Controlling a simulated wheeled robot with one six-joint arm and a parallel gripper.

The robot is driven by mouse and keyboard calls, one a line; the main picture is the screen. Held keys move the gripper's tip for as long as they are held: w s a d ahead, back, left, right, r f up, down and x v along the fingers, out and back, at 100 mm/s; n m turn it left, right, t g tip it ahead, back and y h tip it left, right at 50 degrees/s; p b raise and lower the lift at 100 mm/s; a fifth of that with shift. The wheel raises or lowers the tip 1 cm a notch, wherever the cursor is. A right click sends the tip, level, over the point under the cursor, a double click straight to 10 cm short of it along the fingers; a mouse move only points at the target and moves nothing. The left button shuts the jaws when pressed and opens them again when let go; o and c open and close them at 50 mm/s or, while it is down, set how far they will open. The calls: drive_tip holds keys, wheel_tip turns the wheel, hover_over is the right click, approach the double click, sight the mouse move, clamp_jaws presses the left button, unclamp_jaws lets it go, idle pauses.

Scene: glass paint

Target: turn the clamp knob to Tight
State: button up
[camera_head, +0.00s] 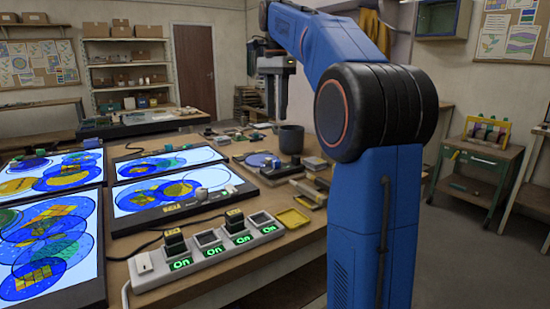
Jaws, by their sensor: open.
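My gripper (277,124) points down at the end of my blue arm, above the back part of the workbench (250,262). Its jaws are open and look empty, though they are small in this view. I cannot make out a clamp knob or a "Tight" label. A small pale knob-like piece (202,194) stands at the front edge of the right-hand light panel. A low device with a purple disc (262,160) lies behind it, below and left of my gripper. A dark cup (291,139) stands just below and right of the gripper.
A power strip (208,254) with several green "On" labels and plugs runs along the bench front. Lit panels (147,222) with coloured glass pieces fill the left. A yellow tray (293,218) lies right of the strip. A green cart (478,170) stands at right on open floor.

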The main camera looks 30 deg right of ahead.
sight(276, 161)
wheel_tip(276, 161, down, 16)
drive_tip(key=shift+r, duration=0.15)
idle(0.4)
clamp_jaws()
